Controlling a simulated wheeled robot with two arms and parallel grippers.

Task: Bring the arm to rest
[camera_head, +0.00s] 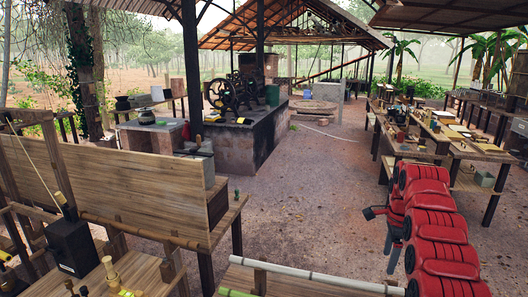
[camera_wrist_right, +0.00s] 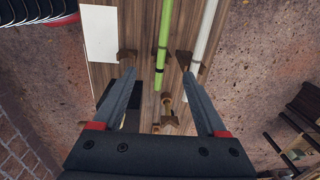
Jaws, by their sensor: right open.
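My right arm is red and folded at the right of the head view. Its right gripper (camera_head: 392,252) hangs pointing down, beside the arm and over the ground. In the right wrist view the right gripper (camera_wrist_right: 162,98) shows two dark fingers spread wide apart, with nothing between them. Beyond the fingers lies a wooden bench top (camera_wrist_right: 139,45), at some distance. My left gripper is not in view.
A white pole (camera_head: 310,276) rests on the bench at the bottom; the wrist view also shows a green pole (camera_wrist_right: 162,40). A long table (camera_head: 408,148) with many items stands at right. A wooden bench (camera_head: 120,190) is at left. Open ground (camera_head: 310,190) lies between.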

